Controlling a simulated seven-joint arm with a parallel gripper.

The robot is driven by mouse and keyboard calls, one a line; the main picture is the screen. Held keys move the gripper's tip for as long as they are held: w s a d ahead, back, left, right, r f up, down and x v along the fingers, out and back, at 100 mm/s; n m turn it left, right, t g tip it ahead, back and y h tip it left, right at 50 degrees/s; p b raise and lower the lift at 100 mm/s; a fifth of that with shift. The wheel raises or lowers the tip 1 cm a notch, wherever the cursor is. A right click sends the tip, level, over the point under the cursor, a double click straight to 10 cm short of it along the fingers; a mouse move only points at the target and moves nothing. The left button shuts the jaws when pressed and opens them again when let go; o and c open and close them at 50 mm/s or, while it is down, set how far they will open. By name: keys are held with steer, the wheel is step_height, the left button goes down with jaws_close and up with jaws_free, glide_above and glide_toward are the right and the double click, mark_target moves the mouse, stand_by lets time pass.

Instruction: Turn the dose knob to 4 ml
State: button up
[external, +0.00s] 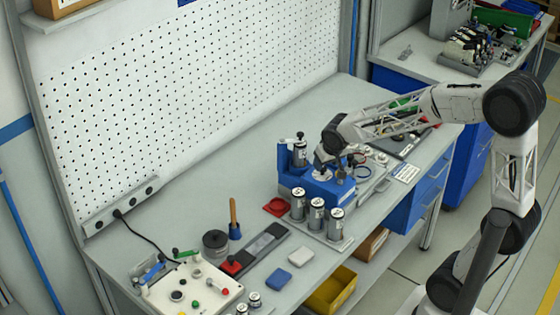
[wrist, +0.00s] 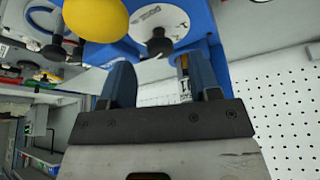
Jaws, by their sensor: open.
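The blue dosing device (external: 318,190) stands on the bench in the external view, with my gripper (external: 328,168) close above it. In the wrist view, a white dial (wrist: 165,18) with small dark markings sits on the blue body (wrist: 203,28). A black dose knob (wrist: 158,42) sticks out from the dial. My gripper (wrist: 156,68) is open, its two fingers on either side of and just short of the knob, and no contact shows. The markings and the knob's setting are too small to read. A yellow dome (wrist: 95,16) is beside the dial.
Several silver canisters (external: 316,215) stand in a row in front of the device, and another (external: 300,152) is in it. A red dish (external: 277,206) lies left of it. A white control box (external: 192,290) is at the near left. The bench back (external: 225,165) is clear.

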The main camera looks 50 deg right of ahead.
mark_target(323, 171)
steer(key=shift+x, duration=1.4)
steer(key=c, duration=0.9)
steer(key=shift+n, duration=0.5)
steer(key=o, duration=0.9)
steer(key=shift+r, duration=0.1)
